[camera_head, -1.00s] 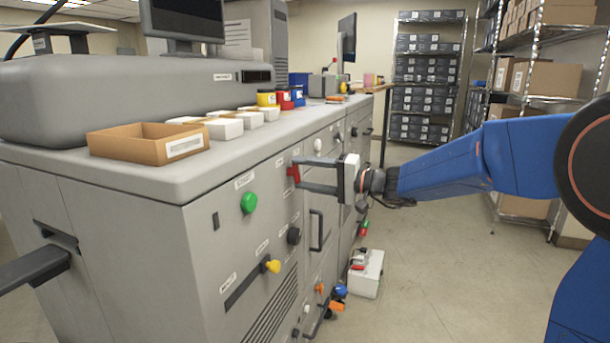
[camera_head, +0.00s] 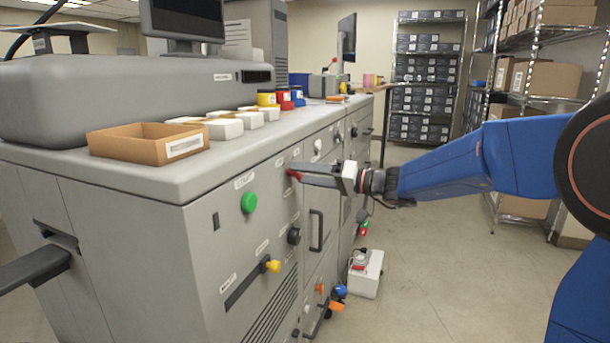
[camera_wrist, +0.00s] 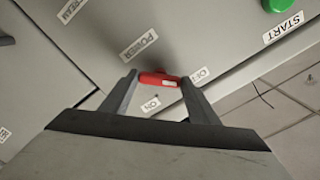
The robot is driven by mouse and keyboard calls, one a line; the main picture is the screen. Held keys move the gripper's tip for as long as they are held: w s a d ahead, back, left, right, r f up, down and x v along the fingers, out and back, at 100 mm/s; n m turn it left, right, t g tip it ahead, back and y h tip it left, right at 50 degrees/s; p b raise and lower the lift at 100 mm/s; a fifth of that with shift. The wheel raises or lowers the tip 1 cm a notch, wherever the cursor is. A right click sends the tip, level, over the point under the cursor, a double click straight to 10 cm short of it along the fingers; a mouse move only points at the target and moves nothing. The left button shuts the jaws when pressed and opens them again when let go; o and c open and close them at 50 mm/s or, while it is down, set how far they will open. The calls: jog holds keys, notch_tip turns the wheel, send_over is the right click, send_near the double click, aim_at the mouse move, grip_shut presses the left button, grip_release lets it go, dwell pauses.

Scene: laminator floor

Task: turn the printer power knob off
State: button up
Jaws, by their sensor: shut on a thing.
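The printer power knob (camera_head: 294,175) is a small red handle on the grey machine's front panel. In the wrist view the red knob (camera_wrist: 157,78) lies crosswise between my fingers, with a white mark at its right end, by the partly hidden OFF label (camera_wrist: 200,74). The ON label (camera_wrist: 151,105) is below it and the POWER label (camera_wrist: 139,44) is above. My gripper (camera_head: 300,173) reaches in from the right and is shut on the knob. In the wrist view my fingertips (camera_wrist: 158,80) stand at its two ends.
The green START button (camera_head: 249,202) is left of the power knob. A black knob (camera_head: 293,236), a yellow knob (camera_head: 272,266) and a door handle (camera_head: 316,231) are lower on the panel. Floor at right is open.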

jog(key=shift+f, duration=0.1)
jog(key=o, duration=1)
jog(key=shift+o, duration=0.2)
jog(key=v, duration=1.7)
jog(key=shift+d, duration=0.2)
jog(key=shift+s, duration=0.1)
